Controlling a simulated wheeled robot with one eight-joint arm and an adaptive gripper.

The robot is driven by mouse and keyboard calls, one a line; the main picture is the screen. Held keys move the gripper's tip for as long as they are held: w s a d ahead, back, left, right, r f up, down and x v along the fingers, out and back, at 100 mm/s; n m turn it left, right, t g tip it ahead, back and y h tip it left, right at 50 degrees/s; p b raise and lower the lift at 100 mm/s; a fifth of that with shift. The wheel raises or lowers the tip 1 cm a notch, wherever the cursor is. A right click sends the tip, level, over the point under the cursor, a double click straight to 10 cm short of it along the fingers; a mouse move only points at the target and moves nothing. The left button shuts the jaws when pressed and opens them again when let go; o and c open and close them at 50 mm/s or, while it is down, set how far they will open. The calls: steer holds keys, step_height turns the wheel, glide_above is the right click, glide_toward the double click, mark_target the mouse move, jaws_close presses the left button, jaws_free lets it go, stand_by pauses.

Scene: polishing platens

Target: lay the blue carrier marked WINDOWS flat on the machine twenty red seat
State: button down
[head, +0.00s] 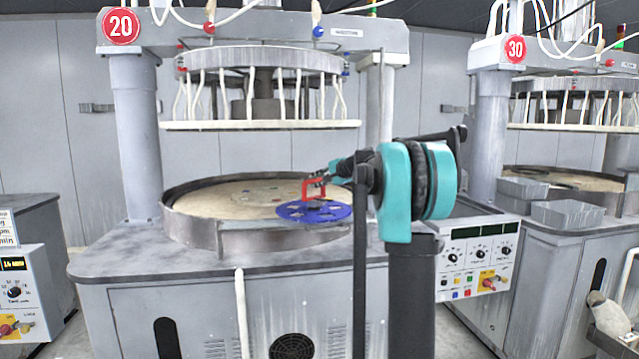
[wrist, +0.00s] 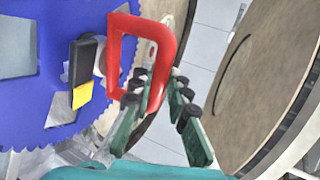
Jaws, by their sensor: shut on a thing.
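The blue carrier (head: 300,212), a toothed disc with window-like openings, hangs at the front right rim of machine twenty's tan platen (head: 225,198). It looks roughly level in the head view; whether it touches the rim I cannot tell. A red loop handle (head: 306,188) stands above it. My gripper (head: 320,181) is shut on that handle; in the wrist view its green fingers (wrist: 160,92) lie either side of the handle's bar. The wrist view shows the carrier (wrist: 112,8) at left, with a black and yellow block (wrist: 84,70) by the handle. No WINDOWS marking is readable. Small faint marks show on the platen; I cannot make out a red seat.
A raised dark rim (head: 190,231) surrounds the platen. An upper ring with hanging white tubes (head: 260,125) is above it. A control panel (head: 475,265) stands to the right. Machine thirty (head: 565,185), with grey bins (head: 565,214), is beyond. Most of the platen is clear.

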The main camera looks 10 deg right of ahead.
steer(key=shift+w+a, duration=1.4)
steer(key=shift+w, duration=2.9)
steer(key=shift+w+a, duration=1.4)
steer(key=shift+w, duration=2.85)
steer(key=w+a+f, duration=0.1)
steer(key=w+f, duration=0.2)
steer(key=f, duration=0.3)
steer(key=shift+f, duration=0.45)
steer(key=c, duration=1.4)
jaws_free()
steer(key=shift+f, duration=0.1)
